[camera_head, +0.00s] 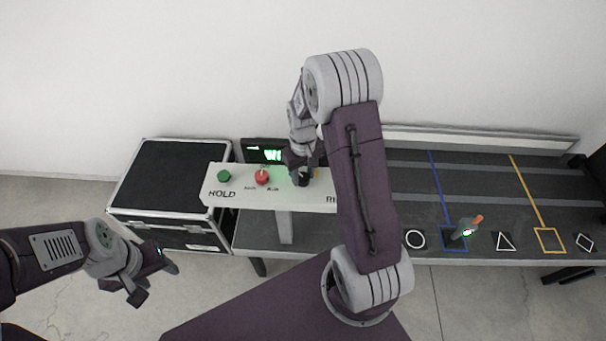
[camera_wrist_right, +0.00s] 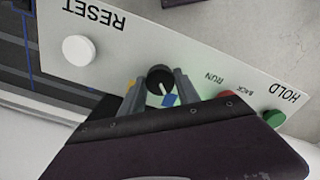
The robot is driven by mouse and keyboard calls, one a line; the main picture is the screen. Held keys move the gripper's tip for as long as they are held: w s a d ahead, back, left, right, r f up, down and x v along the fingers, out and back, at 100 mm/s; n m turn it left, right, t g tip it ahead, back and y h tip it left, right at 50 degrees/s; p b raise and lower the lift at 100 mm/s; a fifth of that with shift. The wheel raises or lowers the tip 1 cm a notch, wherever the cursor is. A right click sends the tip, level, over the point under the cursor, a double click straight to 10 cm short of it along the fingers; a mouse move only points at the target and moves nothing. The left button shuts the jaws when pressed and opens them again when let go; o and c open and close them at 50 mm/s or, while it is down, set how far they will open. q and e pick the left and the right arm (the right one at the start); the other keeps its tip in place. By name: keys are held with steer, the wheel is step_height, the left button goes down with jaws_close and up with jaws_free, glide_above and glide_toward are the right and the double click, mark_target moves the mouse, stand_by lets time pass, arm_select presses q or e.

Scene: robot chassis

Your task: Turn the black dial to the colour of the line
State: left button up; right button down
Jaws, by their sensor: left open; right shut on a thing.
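The black dial (camera_head: 304,182) is on the white control panel (camera_head: 233,195); it also shows in the right wrist view (camera_wrist_right: 159,79). Its white mark points toward a blue patch (camera_wrist_right: 170,100) there. A yellow patch (camera_wrist_right: 131,83) lies on the dial's other side, partly hidden by a finger. My right gripper (camera_head: 301,172) is shut on the dial, one finger on each side. The yellow line (camera_head: 524,187) runs to an empty yellow square (camera_head: 550,252). My left gripper (camera_head: 156,281) is open and empty.
The panel also has a green HOLD button (camera_head: 224,177), a red button or lever (camera_head: 262,177) and a white RESET button (camera_wrist_right: 78,49). A lit green display (camera_head: 264,155) stands behind it. A black case (camera_head: 165,181) stands left of the dark table.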

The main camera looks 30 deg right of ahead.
mark_target(303, 177)
steer(key=shift+w+r, duration=0.1)
steer(key=c, duration=0.9)
jaws_free()
step_height(303, 177, up, 8)
steer(key=shift+f+b, duration=0.1)
steer(key=shift+b, duration=0.9)
steer(key=shift+r, duration=0.6)
